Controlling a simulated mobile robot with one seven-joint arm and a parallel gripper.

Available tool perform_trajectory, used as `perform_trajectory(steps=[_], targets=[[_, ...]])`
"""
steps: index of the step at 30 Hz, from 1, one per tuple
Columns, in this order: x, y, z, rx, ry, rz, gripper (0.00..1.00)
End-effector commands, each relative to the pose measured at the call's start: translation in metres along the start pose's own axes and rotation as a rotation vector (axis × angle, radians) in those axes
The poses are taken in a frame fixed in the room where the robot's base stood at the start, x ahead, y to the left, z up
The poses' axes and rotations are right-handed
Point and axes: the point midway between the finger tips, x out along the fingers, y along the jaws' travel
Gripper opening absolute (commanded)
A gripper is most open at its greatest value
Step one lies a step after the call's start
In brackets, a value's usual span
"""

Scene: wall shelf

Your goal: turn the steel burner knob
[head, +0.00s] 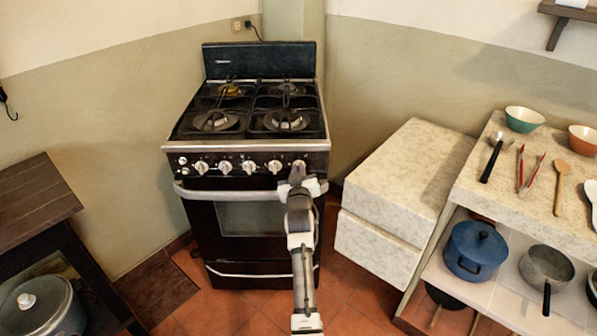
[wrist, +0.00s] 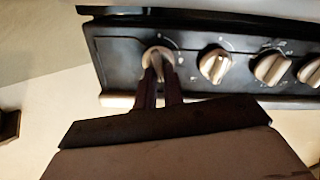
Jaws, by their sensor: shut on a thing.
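The steel burner knob (wrist: 158,54) is the leftmost knob in the wrist view, on the dark front panel of the stove. My gripper (wrist: 159,73) has its two dark fingers closed around the knob's grip from either side. In the head view my gripper (head: 298,172) reaches the right end of the knob row, and it and my arm mostly hide that knob. The knob's exact turn angle is hard to read behind the fingers.
Several similar knobs line the stove (head: 249,166), the closest one (wrist: 215,65) just beside the held knob. The oven handle (head: 225,194) runs below them. A pale stone block (head: 410,175) stands to the right. A dark wooden table (head: 35,205) is at left.

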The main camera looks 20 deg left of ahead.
Motion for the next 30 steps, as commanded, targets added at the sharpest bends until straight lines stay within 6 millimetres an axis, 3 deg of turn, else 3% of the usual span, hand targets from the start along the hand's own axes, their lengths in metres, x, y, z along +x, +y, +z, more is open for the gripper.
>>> perform_trajectory(steps=[14, 30], targets=[[0.0, -0.0002, 0.0006, -0.096, 0.0, 0.001, 0.0], [0.0001, -0.0032, 0.0009, -0.566, -0.001, 0.001, 0.0]])
